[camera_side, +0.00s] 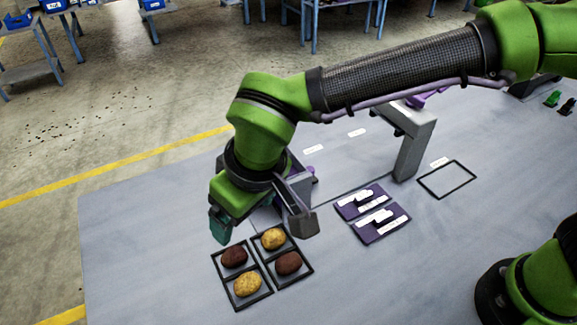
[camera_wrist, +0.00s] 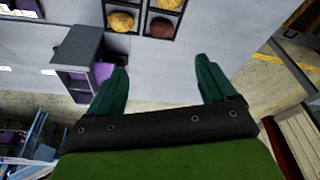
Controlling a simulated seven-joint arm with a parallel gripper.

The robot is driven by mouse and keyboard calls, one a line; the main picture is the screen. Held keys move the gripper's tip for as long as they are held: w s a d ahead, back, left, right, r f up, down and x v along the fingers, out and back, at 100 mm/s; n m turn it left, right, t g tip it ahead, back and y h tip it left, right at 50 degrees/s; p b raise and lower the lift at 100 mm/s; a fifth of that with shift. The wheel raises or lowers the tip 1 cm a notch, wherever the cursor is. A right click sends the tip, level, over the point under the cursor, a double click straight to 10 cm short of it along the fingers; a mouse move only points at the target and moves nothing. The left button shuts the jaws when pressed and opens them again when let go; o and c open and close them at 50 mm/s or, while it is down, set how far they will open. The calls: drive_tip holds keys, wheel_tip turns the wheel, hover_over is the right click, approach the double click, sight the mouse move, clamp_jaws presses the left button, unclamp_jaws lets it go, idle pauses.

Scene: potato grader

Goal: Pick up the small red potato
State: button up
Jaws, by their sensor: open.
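Two dark red potatoes lie diagonally opposite in a tray with four cells (camera_side: 262,262): one in the left cell (camera_side: 233,257) and one in the right cell (camera_side: 288,263). They look alike in size, so I cannot tell which is the small one. One red potato shows at the top of the wrist view (camera_wrist: 160,27). Two yellow potatoes fill the other cells, at the back (camera_side: 273,238) and front (camera_side: 247,284). My gripper (camera_wrist: 160,75) is open and empty, its green fingers apart. In the side view one finger shows above the tray's back left edge.
Two purple plates with white labels (camera_side: 390,232) lie right of the tray. A black square outline (camera_side: 446,180) marks the table farther right. A grey stand (camera_side: 412,145) rises behind the plates. The grey table is clear at the front left.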

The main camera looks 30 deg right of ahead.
hover_over(233, 253)
drive_tip(key=s+d, duration=0.1)
drive_tip(key=s, duration=0.1)
drive_tip(key=f, duration=1.1)
drive_tip(key=shift+w+d, duration=0.15)
drive_tip(key=shift+w, duration=0.05)
drive_tip(key=shift+a+x, duration=0.15)
drive_tip(key=shift+x, duration=1.15)
drive_tip(key=shift+a+x, duration=0.2)
drive_tip(key=shift+x, duration=1.1)
drive_tip(key=c, duration=1.1)
